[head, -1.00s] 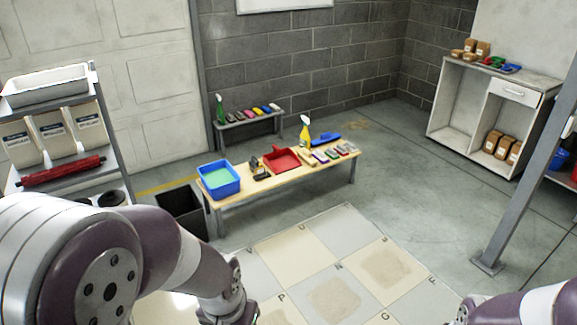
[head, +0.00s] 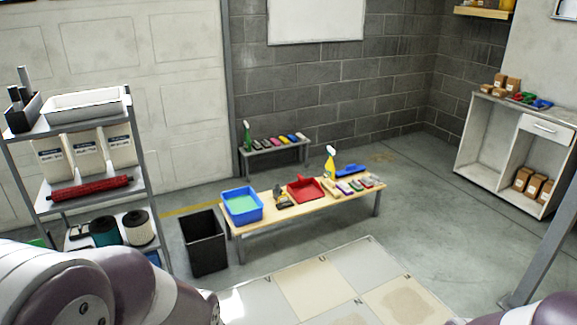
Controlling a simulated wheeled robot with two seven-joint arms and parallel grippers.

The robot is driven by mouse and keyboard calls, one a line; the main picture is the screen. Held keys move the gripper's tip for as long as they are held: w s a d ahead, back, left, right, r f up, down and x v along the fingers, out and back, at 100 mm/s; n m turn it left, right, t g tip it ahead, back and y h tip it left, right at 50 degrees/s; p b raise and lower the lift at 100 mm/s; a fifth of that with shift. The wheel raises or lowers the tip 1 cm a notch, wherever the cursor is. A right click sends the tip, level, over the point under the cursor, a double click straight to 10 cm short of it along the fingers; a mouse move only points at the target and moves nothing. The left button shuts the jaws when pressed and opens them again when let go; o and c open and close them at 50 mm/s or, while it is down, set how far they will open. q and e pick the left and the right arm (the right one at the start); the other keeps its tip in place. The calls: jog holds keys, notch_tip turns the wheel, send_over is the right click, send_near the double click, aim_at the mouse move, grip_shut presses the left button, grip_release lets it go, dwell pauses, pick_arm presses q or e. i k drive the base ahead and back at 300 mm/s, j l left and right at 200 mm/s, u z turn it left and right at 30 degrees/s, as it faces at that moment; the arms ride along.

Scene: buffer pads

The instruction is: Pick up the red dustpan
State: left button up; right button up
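The red dustpan (head: 305,189) lies on the low wooden bench (head: 258,221), about at its middle. It sits between a dark object (head: 281,197) on its left and a row of small coloured pads (head: 356,185) on its right. My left arm shows at the lower left and a small part of my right arm at the lower right. Both grippers are out of the picture, and both arms are well away from the bench.
A blue tub (head: 242,205) stands at the bench's left end, with a yellow spray bottle (head: 330,163) behind the pads. A black bin (head: 204,243) stands left of the bench. A shelf rack (head: 140,165) is at left, a grey post (head: 545,255) at right. Tiled floor in front is clear.

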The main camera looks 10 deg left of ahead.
aim_at(302, 190)
jog(key=i, duration=2.2)
jog(key=i+l+u, duration=0.1)
jog(key=i, duration=1.05)
jog(key=i+l, duration=0.1)
jog(key=i, duration=1)
jog(key=i+l, duration=0.15)
jog(key=i, duration=0.95)
